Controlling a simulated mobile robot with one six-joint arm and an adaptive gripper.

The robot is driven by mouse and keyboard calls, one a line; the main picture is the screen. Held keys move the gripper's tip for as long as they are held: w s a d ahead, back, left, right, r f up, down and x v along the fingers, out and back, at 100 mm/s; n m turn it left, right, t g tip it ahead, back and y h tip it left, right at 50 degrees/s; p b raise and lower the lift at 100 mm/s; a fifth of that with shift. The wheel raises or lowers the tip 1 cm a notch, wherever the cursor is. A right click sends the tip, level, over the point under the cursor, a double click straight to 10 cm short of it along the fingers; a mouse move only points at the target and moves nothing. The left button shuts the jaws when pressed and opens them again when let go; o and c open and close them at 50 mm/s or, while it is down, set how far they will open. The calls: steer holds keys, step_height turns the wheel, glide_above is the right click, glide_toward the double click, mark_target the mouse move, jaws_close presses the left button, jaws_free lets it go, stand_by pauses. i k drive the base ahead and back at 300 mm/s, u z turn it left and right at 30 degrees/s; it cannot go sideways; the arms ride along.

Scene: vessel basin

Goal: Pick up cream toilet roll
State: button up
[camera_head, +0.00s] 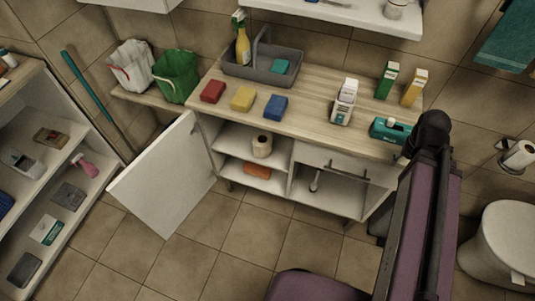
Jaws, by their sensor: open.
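A cream toilet roll (262,146) stands upright on the upper shelf inside the open cabinet (237,134) under the counter. Its open side faces me and nothing covers the roll. An orange item (257,171) lies on the shelf below it. Another roll (519,154), white, is on a wall holder at the far right, above the toilet. My arm's dark links show at the right, in front of the counter's right end. The fingers of my gripper do not show.
The white cabinet door (165,183) stands open to the left. On the counter (325,123) are red, yellow and blue blocks, bottles, cartons and a teal box (390,130). A shelf unit stands left. Tiled floor (237,240) before the cabinet is clear.

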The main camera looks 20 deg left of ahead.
mark_target(263, 145)
steer(key=k, duration=1.25)
steer(key=u, duration=1.4)
steer(key=i, duration=1)
steer(key=z, duration=0.1)
